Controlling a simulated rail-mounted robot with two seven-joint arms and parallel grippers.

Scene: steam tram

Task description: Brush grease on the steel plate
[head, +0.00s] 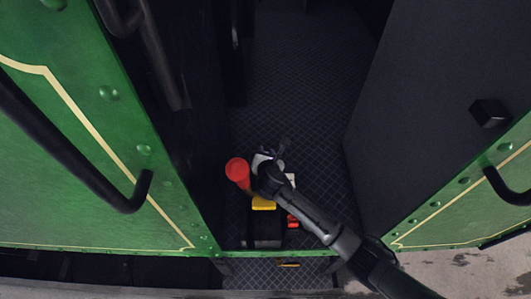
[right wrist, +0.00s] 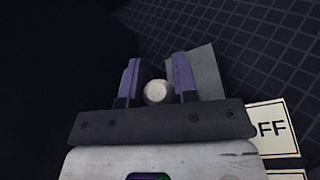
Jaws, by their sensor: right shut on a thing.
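My right gripper (head: 276,152) reaches down from the lower right over the dark floor. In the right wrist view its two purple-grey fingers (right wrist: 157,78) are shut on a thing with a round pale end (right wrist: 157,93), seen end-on. This looks like the brush handle; its bristles are hidden. A flat grey plate (right wrist: 208,72), which looks like the steel plate, shows partly behind one finger, above the floor. I cannot tell whether the brush touches it. No grease can be made out. My left gripper is not in view.
A red round-topped thing (head: 237,169) stands just left of my gripper. A yellow piece (head: 263,203), a red piece (head: 292,221) and a black box (head: 264,237) are nearer. An "OFF" label (right wrist: 268,130) shows. Green panels (head: 60,130) and dark walls flank the narrow floor (head: 300,60).

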